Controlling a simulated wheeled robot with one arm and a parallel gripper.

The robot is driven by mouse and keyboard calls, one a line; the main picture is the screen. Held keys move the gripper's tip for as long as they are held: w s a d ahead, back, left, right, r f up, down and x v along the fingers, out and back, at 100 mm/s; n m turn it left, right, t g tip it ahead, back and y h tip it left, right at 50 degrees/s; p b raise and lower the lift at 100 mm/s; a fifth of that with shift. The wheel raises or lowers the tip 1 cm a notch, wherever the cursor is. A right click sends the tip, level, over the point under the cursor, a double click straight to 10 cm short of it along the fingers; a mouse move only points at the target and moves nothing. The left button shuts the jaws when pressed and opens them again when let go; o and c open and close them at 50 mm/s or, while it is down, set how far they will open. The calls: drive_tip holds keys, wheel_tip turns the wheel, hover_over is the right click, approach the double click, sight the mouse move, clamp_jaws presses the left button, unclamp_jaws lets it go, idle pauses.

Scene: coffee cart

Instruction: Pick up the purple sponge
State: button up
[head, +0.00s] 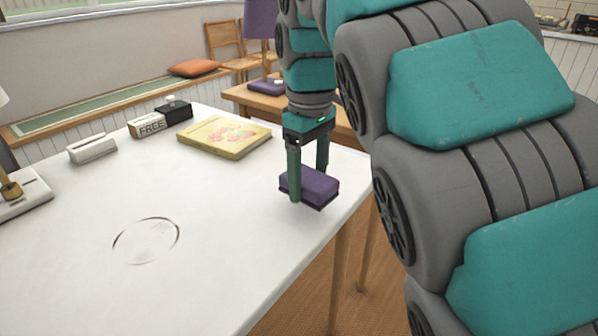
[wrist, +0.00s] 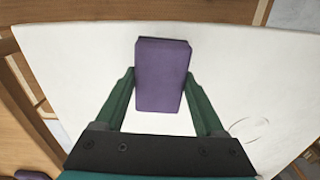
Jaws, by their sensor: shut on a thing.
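The purple sponge (head: 311,187) is a small block with a darker layer underneath. It is near the right edge of the white table (head: 213,227) in the head view. My gripper (head: 309,187) points down with its two green fingers on either side of the sponge, shut on it. In the wrist view the sponge (wrist: 162,75) sits between the fingers of my gripper (wrist: 161,84), with the white tabletop behind it. The sponge appears held above the table, though the exact gap is hard to tell.
A yellow book (head: 225,137) lies behind the sponge. A FREE box (head: 149,126), a black box (head: 178,110) and a white holder (head: 92,148) stand along the back. A ring mark (head: 146,241) is on the clear front area. A wooden side table (head: 243,97) stands beyond.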

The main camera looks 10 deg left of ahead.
drive_tip(key=s+d+r+b, duration=0.1)
drive_tip(key=s+d, duration=0.6)
drive_tip(key=shift+s+d, duration=0.25)
drive_tip(key=shift+d, duration=0.1)
